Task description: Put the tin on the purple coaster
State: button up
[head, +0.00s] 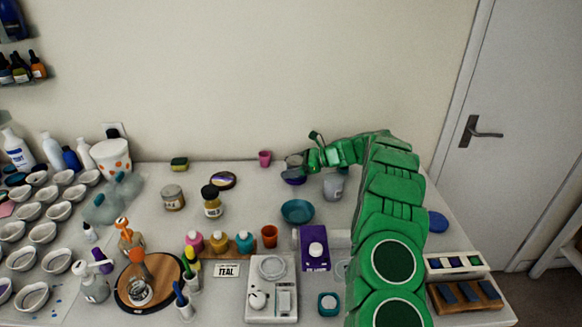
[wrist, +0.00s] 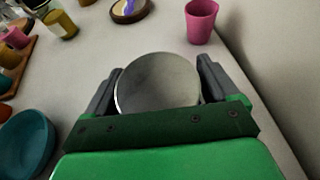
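The tin (wrist: 158,82) is a round grey disc seen from above, between the two dark fingers of my gripper (wrist: 160,66) in the wrist view. The fingers lie against its left and right sides, and my gripper looks shut on it. In the head view the tin (head: 294,159) is at the end of my green arm, near the back of the table. The purple coaster (head: 293,181) shows just below the tin there, partly hidden by it. I cannot tell whether the tin touches it. The wrist view does not show the coaster.
A pink cup (head: 265,158) stands to the left of the tin, and a grey-white cup (head: 333,187) to the right. A teal bowl (head: 297,211) is in front.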

jog(key=shift+o, duration=0.5)
jog(key=shift+r, duration=0.1)
jog(key=shift+v, duration=3.75)
